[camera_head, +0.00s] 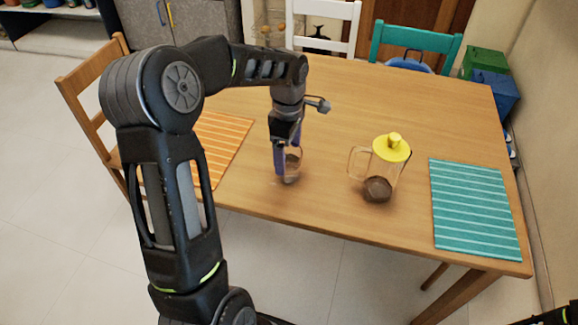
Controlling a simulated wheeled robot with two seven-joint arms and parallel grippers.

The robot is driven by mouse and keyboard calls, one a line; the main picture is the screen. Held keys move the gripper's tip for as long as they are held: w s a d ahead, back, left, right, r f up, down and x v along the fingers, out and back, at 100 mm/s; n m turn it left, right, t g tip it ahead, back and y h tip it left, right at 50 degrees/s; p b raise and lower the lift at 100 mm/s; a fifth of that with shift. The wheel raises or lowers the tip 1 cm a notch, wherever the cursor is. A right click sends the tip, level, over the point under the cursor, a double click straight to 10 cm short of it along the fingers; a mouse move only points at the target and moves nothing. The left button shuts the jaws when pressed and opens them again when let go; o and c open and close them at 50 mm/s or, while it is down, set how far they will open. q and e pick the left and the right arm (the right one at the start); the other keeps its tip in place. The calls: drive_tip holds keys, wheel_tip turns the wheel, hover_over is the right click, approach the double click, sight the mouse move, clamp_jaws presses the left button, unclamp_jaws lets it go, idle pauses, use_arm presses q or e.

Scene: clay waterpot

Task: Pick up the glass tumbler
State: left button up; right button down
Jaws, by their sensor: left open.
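The glass tumbler (292,166) stands upright on the wooden table (330,110), left of the pitcher. It is clear and partly hidden behind my left gripper. My left gripper (285,167) comes down from above with its fingers pointing at the table. Its fingers are open and at the tumbler's height; I cannot tell whether they touch the glass. Only a dark piece at the bottom right corner may belong to my right arm; the right gripper is not in view.
A glass pitcher (378,178) with a yellow lid and dark contents stands right of the tumbler. An orange striped mat (222,140) lies left, a teal striped mat (472,210) right. Wooden, white and teal chairs stand around the table. The table's near edge is close to the tumbler.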

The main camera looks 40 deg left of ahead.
use_arm(q)
drive_tip(key=shift+f, duration=0.15)
wheel_tip(320, 180, down, 5)
drive_tip(key=shift+d+f+p, duration=0.1)
drive_tip(key=shift+d+p, duration=0.05)
drive_tip(key=shift+p, duration=0.25)
drive_tip(key=shift+c, duration=0.4)
drive_tip(key=c, duration=1.8)
